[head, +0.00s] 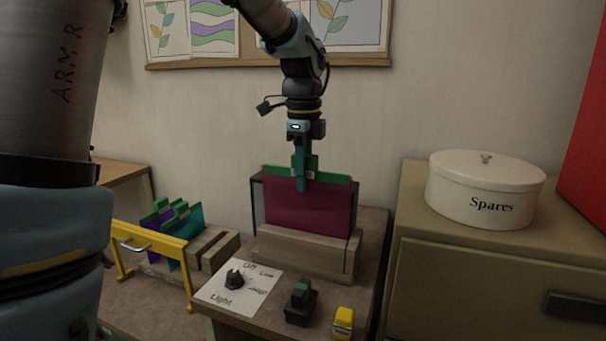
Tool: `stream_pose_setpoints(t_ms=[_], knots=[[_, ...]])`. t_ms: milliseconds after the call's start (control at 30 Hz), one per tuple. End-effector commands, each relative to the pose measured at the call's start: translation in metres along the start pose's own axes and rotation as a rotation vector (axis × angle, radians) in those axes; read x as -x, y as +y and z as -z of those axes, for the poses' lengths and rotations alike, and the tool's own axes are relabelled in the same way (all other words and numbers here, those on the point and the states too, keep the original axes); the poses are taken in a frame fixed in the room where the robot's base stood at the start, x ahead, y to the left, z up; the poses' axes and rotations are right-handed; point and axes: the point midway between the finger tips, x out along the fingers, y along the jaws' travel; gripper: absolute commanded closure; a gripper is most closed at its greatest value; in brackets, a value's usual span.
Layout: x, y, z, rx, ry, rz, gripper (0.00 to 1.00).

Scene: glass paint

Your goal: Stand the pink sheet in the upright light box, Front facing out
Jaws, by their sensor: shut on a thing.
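The pink sheet (310,207) is a dark magenta pane with a green strip along its top edge. It stands upright at the light box (300,256), which has a wooden base and a dark frame showing at the left of the sheet. My gripper (301,183) points down and is shut on the green top strip, near the middle of the sheet. The sheet's lower edge meets the wooden base; I cannot tell how deep it sits. No "Front" mark is readable on the visible face.
A wooden rack (204,248) at left holds purple and teal sheets with green tops, behind a yellow barrier (115,254). A dial panel marked Light (240,284), a small dark block (300,303) and a yellow item (343,323) lie in front. A Spares tin (485,190) stands right.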

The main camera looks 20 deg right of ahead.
Motion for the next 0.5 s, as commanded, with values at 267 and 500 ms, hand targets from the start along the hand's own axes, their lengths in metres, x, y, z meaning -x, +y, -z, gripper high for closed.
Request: stream_pose_setpoints(t_ms=[267, 500], knots=[[-0.0218, 0.0033, -0.0006, 0.001, 0.003, -0.031, 1.0], [-0.0248, -0.0001, -0.0008, 0.001, 0.003, -0.03, 1.0]])
